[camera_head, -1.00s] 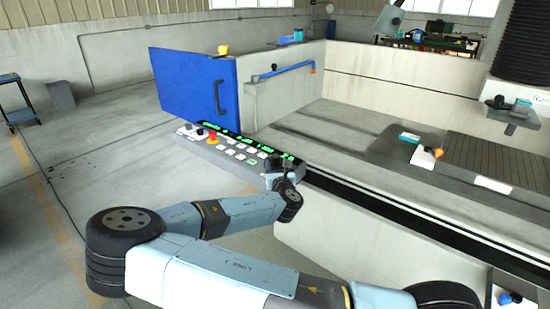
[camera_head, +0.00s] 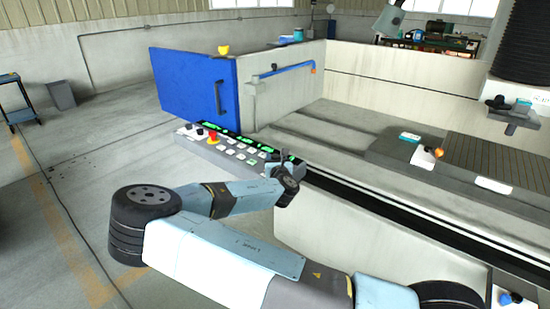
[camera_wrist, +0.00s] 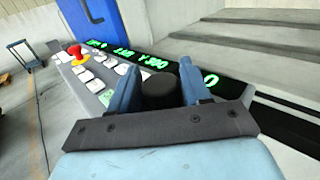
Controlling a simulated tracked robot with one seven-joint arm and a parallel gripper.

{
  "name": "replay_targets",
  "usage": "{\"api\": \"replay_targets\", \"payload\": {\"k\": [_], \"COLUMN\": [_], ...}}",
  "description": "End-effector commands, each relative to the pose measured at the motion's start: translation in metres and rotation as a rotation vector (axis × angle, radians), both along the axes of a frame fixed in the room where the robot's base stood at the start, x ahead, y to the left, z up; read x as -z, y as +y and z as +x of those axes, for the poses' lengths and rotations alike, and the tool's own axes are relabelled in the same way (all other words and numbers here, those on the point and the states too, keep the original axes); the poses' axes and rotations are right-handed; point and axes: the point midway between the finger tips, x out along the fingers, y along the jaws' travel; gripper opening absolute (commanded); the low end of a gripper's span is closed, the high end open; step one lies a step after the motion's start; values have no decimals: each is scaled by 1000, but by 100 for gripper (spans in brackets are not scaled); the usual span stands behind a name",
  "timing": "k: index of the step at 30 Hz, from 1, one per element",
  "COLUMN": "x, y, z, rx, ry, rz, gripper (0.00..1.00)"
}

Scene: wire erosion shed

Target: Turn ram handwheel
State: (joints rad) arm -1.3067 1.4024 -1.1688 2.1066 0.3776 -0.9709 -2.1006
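The ram handwheel seems to be a black round knob (camera_wrist: 160,94) on the control panel, near its right end in the wrist view. My gripper (camera_wrist: 160,68) has its two blue fingers on either side of this knob. The gaps between fingers and knob are very narrow, and I cannot tell whether the fingers press on it. In the head view my gripper (camera_head: 282,160) is at the right end of the panel (camera_head: 215,152), where my wrist mostly hides the knob.
The panel carries a red button (camera_head: 213,137), white keys and green displays (camera_wrist: 155,63). A blue door (camera_head: 195,88) with a handle stands behind it. The pale machine tank (camera_head: 345,115) lies to the right. Grey floor (camera_head: 85,150) is clear on the left.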

Motion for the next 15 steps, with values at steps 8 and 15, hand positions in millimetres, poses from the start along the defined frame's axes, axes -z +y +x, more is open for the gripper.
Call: {"api": "replay_targets", "payload": {"k": [8,15], "x": [0,0], "y": [0,2], "z": [0,0], "rx": [0,4], "ry": [0,0], "rz": [0,0], "gripper": [21,13]}}
